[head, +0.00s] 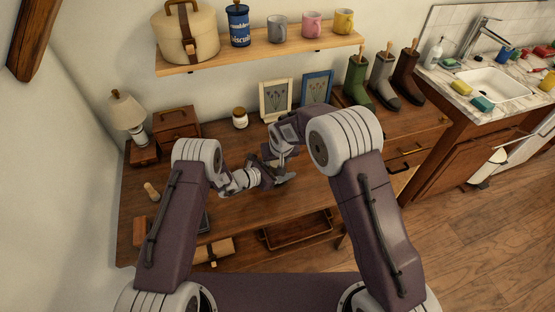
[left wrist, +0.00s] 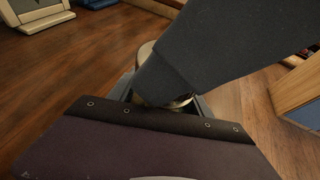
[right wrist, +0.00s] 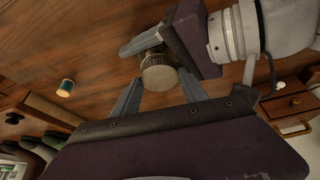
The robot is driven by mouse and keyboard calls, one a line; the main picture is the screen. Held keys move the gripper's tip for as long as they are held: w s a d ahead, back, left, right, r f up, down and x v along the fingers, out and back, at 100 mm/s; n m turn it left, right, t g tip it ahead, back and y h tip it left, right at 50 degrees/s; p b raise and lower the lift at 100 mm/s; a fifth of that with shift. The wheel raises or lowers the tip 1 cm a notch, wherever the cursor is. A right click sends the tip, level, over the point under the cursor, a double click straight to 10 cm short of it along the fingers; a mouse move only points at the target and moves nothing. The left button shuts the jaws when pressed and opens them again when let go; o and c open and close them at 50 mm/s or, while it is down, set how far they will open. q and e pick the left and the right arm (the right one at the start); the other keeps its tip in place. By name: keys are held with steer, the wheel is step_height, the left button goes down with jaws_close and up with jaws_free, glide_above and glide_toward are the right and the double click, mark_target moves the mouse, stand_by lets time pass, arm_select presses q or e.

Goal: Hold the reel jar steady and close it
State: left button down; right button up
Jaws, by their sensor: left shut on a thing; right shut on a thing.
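The reel jar is mostly hidden between my grippers. Its round ridged lid (right wrist: 158,76) shows between the fingers of my right gripper (right wrist: 158,95) in the right wrist view. In the left wrist view, a pale rim (left wrist: 147,52) and a brass-coloured edge show behind the dark body of my right gripper. My left gripper (head: 266,176) is shut on the jar from the side, above the wooden desk (head: 235,208). My right gripper (head: 282,172) comes from above and is shut on the lid. Whether the lid sits fully down cannot be told.
A lamp (head: 127,115) and wooden boxes are at left. Boots (head: 381,80) stand at right. A small teal spool (right wrist: 65,88) lies near my right gripper.

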steer(key=shift+s+d+f, duration=0.2)
steer(key=shift+s+f, duration=0.3)
steer(key=shift+f, duration=0.35)
steer(key=o, duration=1)
steer(key=shift+v, duration=2.05)
steer(key=shift+w+a+r, duration=0.15)
steer(key=shift+w, duration=0.15)
steer(key=c, duration=1)
steer(key=shift+o, duration=0.2)
